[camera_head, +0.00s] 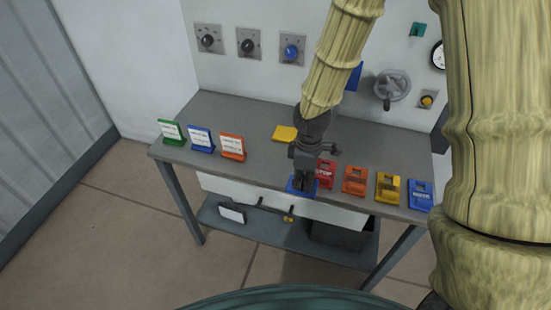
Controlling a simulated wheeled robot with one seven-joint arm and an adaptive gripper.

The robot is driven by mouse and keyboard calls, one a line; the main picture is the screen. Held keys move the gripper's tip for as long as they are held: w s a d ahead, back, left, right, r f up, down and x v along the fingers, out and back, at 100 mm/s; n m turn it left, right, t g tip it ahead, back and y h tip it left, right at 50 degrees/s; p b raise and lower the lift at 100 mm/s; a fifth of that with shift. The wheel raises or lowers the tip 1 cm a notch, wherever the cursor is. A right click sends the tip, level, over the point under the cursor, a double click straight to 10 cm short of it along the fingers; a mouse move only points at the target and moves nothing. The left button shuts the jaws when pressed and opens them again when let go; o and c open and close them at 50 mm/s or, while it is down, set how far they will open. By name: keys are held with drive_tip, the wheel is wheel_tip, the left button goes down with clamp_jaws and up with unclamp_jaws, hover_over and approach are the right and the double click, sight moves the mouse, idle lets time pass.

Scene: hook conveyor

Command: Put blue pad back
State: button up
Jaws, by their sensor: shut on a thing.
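A flat blue pad (293,188) is at the table's front edge, partly hidden under my gripper. My gripper (302,186) points down at it, with its fingers shut on the pad. I cannot tell whether the pad touches the tabletop or is held slightly above it. A red block with white lettering (326,174) stands just right of the gripper. A yellow pad (284,133) lies flat on the table behind and left of the gripper.
The grey table (240,110) stands against a panel with knobs and a valve wheel (393,86). Orange (355,181), yellow (388,188) and blue (420,195) blocks line its right front. Green (171,132), blue (201,139) and orange (232,146) sign stands are at left.

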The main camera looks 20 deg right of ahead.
drive_tip(key=w+a+p, duration=0.1)
drive_tip(key=w, duration=0.3)
drive_tip(key=w+a+f+p, duration=0.1)
drive_tip(key=w, duration=0.3)
drive_tip(key=w+a+p, duration=0.1)
drive_tip(key=w, duration=0.3)
drive_tip(key=shift+w+a+f, duration=0.2)
drive_tip(key=shift+w+a, duration=0.05)
drive_tip(key=shift+a, duration=0.15)
drive_tip(key=shift+f+p, duration=1)
drive_tip(key=shift+f, duration=0.75)
drive_tip(key=o, duration=0.9)
drive_tip(key=shift+r, duration=0.1)
drive_tip(key=shift+r+b, duration=1.65)
drive_tip(key=shift+r, duration=4.25)
drive_tip(key=shift+s, duration=0.1)
